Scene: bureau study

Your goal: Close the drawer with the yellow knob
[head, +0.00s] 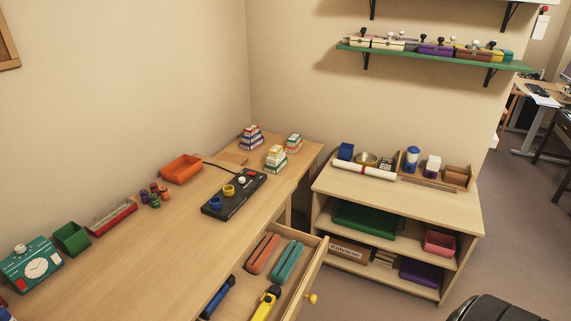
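The drawer (316,262) under the long desk is pulled open at the bottom centre. Its yellow knob (311,298) sits on the outer face of the drawer front, which faces right. Inside lie an orange-red case (262,253), a teal case (288,262), a blue tool-like item (217,297) and a yellow tool-like item (266,303). The near end of the drawer is cut off by the bottom edge of the picture. Neither of my grippers is in view.
The desk (150,245) holds a black panel (234,194), an orange tray (182,169) and several small things. A low shelf unit (400,195) stands beyond the drawer. Carpeted floor (375,294) is clear right of the knob. A dark rounded shape (495,309) is at bottom right.

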